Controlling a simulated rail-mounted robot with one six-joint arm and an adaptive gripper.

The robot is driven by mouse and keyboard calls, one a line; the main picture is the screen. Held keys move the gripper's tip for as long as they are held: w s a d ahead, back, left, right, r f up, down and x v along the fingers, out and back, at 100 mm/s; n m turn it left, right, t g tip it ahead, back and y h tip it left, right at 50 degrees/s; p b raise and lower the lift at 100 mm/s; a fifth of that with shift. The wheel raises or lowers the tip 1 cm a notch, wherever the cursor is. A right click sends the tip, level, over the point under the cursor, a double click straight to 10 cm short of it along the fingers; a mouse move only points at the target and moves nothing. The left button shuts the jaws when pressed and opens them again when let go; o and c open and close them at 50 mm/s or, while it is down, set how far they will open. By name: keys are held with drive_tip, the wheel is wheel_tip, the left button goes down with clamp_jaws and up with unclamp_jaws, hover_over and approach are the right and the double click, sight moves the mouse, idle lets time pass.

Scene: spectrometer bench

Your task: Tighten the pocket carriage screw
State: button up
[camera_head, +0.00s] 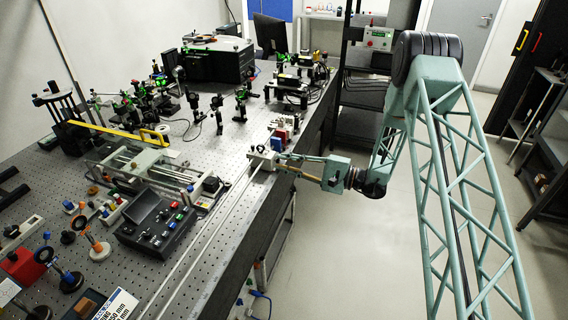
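A small pale carriage block (262,158) sits at the far end of the twin light rails (212,228) along the bench's right edge. I take it to be the pocket carriage; its screw is too small to make out. My gripper (283,163) reaches in from the right, roughly level, with its tips at the right side of the block. I cannot tell whether they touch it. A tan, bar-like part shows along the gripper's lower side; I cannot tell whether it is a finger or a held tool. The finger gap is too small to read.
Red and blue small blocks (283,133) stand just behind the carriage. A black control box (157,224) with coloured buttons lies left of the rails. Optics mounts (193,102) crowd the perforated bench (225,165). The floor (345,255) right of the bench is clear.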

drive_tip(key=shift+c, duration=0.8)
clamp_jaws()
drive_tip(key=shift+m, duration=0.5)
drive_tip(key=m, duration=0.4)
drive_tip(key=shift+m, duration=0.3)
drive_tip(key=m+p, duration=0.1)
drive_tip(key=m, duration=0.4)
drive_tip(key=shift+r, duration=0.1)
drive_tip(key=m+p, duration=0.2)
drive_tip(key=m, duration=0.4)
drive_tip(key=shift+m, duration=0.3)
drive_tip(key=m+p, duration=0.1)
drive_tip(key=m, duration=0.3)
drive_tip(key=shift+m, duration=0.4)
drive_tip(key=shift+p, duration=0.3)
